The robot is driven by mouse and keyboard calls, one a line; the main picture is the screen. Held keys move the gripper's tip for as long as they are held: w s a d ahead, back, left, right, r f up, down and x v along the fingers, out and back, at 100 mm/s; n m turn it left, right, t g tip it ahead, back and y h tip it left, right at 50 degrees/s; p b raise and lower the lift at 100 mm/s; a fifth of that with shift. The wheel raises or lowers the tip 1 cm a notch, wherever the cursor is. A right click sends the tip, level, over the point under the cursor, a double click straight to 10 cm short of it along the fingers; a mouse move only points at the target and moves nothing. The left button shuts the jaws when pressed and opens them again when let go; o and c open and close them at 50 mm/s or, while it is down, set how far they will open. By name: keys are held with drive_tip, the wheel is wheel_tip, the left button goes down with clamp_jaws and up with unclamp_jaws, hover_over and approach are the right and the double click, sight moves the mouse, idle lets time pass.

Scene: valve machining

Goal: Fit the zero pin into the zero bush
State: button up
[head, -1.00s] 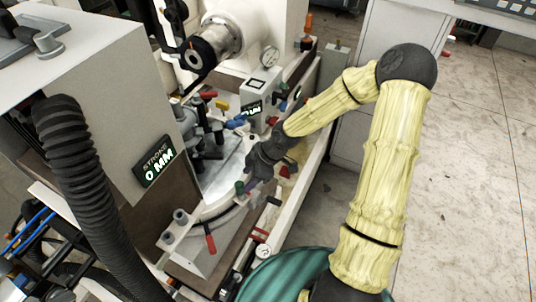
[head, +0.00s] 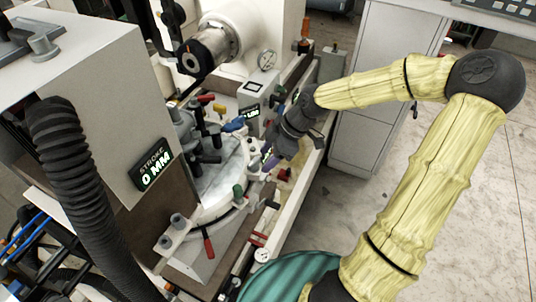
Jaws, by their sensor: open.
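My gripper (head: 278,150) is open over the right edge of the round pale rotary plate (head: 222,185). Its dark fingers point down and left, and I see nothing between them. A small purple piece (head: 269,163) shows just below the fingertips; I cannot tell whether they touch it. I cannot make out for sure which part is the zero pin or the zero bush at this size.
Dark clamps with coloured handles (head: 205,99) crowd the plate's back. A spindle (head: 205,50) overhangs it. The floor (head: 340,220) at right is open.

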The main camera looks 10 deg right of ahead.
idle(0.8)
drive_tip(key=s+f+m+g+h+b, duration=0.1)
drive_tip(key=s+f+m+h+b, duration=0.1)
drive_tip(key=s+f+m+h, duration=0.3)
drive_tip(key=s+d+r+m+t+h+b, duration=0.1)
drive_tip(key=s+d+r+m+t+b, duration=0.1)
drive_tip(key=s+m, duration=0.4)
drive_tip(key=shift+d+r+m+t, duration=0.4)
drive_tip(key=shift+d+r+m, duration=0.55)
drive_tip(key=shift+m, duration=1.75)
